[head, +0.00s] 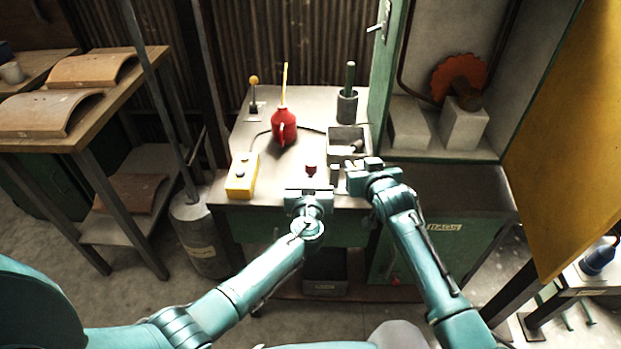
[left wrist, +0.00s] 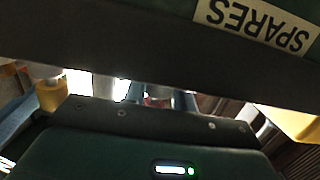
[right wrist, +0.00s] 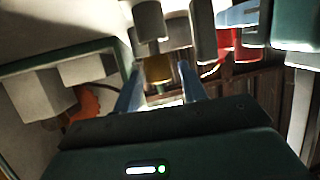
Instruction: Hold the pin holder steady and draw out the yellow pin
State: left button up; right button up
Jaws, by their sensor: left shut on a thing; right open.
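My left gripper (head: 309,188) is shut at the front edge of the bench, on what looks like the pin holder, mostly hidden by the jaws. A small dark red piece (head: 311,170) shows just beyond it, and red also shows between the fingers in the left wrist view (left wrist: 156,102). My right gripper (head: 362,170) is open just to the right. In the right wrist view, a yellow piece (right wrist: 158,70), apparently the yellow pin, lies between its blue fingers, below a grey cylinder. I cannot tell whether the fingers touch it. A yellow piece also shows in the left wrist view (left wrist: 50,96).
A grey bin (head: 346,134) stands behind the right gripper. A red oil can (head: 284,126), a yellow button box (head: 241,176) and a grey cup (head: 347,106) with a green rod stand on the bench. A green cabinet closes off the right side.

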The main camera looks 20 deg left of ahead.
jog(key=shift+w+a+f, duration=0.15)
jog(key=shift+w, duration=0.15)
jog(key=shift+c, duration=0.5)
jog(key=c, duration=0.7)
jog(key=shift+c, duration=0.2)
jog(key=shift+w+r, duration=0.1)
jog(key=shift+r, duration=3.1)
